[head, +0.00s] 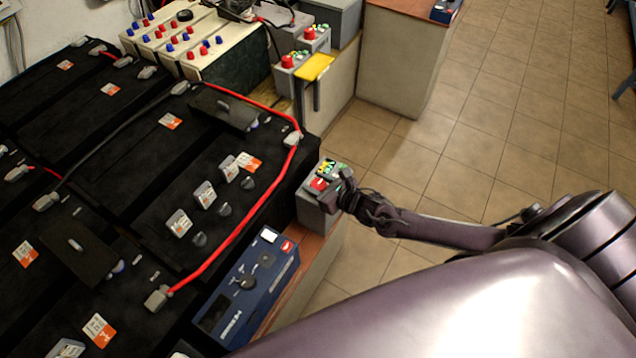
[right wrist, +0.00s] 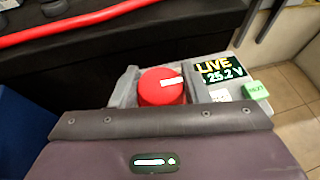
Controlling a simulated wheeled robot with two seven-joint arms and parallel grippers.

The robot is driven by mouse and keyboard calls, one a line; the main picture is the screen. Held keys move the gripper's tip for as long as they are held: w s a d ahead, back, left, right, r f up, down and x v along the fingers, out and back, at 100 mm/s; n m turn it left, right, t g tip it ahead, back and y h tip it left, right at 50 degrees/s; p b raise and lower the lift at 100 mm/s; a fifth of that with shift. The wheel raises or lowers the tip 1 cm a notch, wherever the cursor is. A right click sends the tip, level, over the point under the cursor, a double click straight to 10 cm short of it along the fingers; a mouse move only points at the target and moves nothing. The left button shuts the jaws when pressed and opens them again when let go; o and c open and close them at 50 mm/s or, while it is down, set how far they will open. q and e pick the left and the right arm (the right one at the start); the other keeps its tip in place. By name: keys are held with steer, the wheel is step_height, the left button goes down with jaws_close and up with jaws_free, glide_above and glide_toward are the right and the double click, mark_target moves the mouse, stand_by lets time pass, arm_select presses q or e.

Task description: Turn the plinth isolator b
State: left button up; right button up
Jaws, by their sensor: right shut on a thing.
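A grey isolator box (head: 312,208) with a red knob (head: 319,184) stands at the battery bank's right edge in the head view; I cannot read a letter on it. My right gripper (head: 338,190) reaches it from the right and is shut on the red knob. In the right wrist view the round red knob (right wrist: 160,90) carries a white mark on top, and the gripper body hides its near side. A display (right wrist: 221,72) beside it reads LIVE 25.2 V. A green block (right wrist: 256,90) sits next to the display. My left gripper is out of view.
Black batteries with red and black cables (head: 245,233) fill the left. Two similar red-knobbed grey boxes (head: 292,75) stand farther back near a yellow plate (head: 314,67). Tiled floor (head: 470,145) is open at right.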

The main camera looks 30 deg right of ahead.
steer(key=shift+h, duration=0.3)
steer(key=m+h+p, duration=0.1)
steer(key=m+h, duration=0.3)
steer(key=shift+a+m+h+p, duration=0.1)
steer(key=shift+m+h+p, duration=0.2)
steer(key=shift+m+h, duration=0.1)
steer(key=m+h, duration=0.2)
steer(key=h, duration=0.1)
steer(key=shift+m, duration=0.3)
steer(key=shift+m+g+h+p, duration=0.3)
steer(key=shift+m+g+h, duration=0.3)
steer(key=shift+m+h, duration=0.35)
steer(key=m+g+h, duration=0.1)
steer(key=m+h, duration=0.1)
steer(key=shift+f+m+g+h+b, duration=0.1)
steer(key=shift+m+g+h+b, duration=0.15)
steer(key=shift+g+h+b, duration=0.1)
steer(key=shift+m+g+h+b, duration=0.7)
steer(key=shift+m+g+h, duration=0.5)
steer(key=shift+m+g, duration=0.25)
steer(key=shift+d, duration=0.2)
